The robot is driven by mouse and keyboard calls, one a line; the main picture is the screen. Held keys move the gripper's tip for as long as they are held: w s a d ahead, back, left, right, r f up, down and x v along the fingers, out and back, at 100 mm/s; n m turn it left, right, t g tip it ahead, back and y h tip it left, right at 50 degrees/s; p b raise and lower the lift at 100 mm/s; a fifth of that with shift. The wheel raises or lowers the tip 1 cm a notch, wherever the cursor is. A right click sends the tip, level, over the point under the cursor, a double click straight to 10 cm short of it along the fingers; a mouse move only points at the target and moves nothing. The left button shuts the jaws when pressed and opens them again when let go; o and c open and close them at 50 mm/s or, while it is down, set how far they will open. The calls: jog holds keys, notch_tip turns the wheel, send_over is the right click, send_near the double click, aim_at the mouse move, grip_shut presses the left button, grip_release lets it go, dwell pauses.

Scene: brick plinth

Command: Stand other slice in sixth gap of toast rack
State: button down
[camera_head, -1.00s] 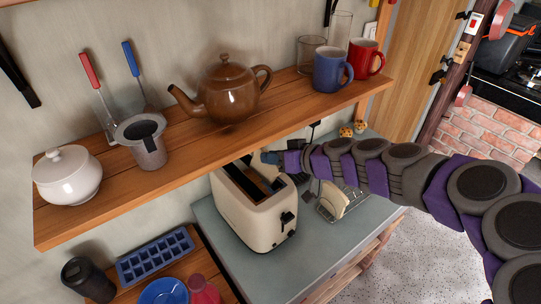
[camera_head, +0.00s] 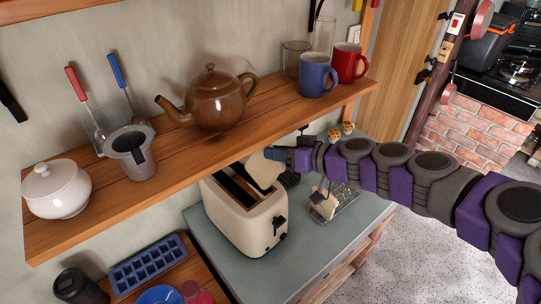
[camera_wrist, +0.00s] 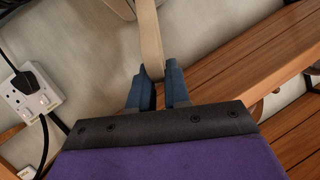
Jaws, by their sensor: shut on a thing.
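My gripper (camera_head: 271,154) is shut on a pale slice of toast (camera_head: 263,171), holding it over the far right part of the cream toaster (camera_head: 240,220). In the wrist view, the blue fingers of my gripper (camera_wrist: 156,76) pinch the slice (camera_wrist: 150,38), which shows edge-on as a narrow tan strip. The wire toast rack (camera_head: 345,198) stands on the grey counter to the right of the toaster. Another slice (camera_head: 322,206) stands in its near left part. My arm passes above the rack, and its single gaps are too small to tell apart.
A wooden shelf (camera_head: 60,236) above the toaster bears a brown teapot (camera_head: 217,101), a blue mug (camera_head: 316,76), a red mug (camera_head: 348,64) and a white lidded pot (camera_head: 56,190). The grey counter (camera_head: 290,265) is clear in front of the rack.

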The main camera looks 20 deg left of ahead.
jog(key=shift+s+d+r+h+p, duration=0.45)
jog(key=shift+s+d+h+p, duration=0.35)
jog(key=shift+d, duration=4.05)
jog(key=shift+s+d+r+h+p, duration=0.55)
jog(key=shift+d+h, duration=0.35)
jog(key=shift+d, duration=3.9)
jog(key=w+f+t+h+b, duration=0.1)
jog(key=w+f, duration=0.4)
jog(key=w, duration=0.6)
jog(key=w+f+t+h+b, duration=0.1)
jog(key=w+f, duration=0.4)
jog(key=w, duration=0.7)
notch_tip(320, 180, down, 10)
jog(key=b, duration=0.2)
jog(key=shift+d+r+n+b, duration=0.15)
jog(key=shift+d+n+b, duration=0.1)
jog(key=shift+n+b, duration=0.15)
jog(key=c, duration=1.1)
grip_release()
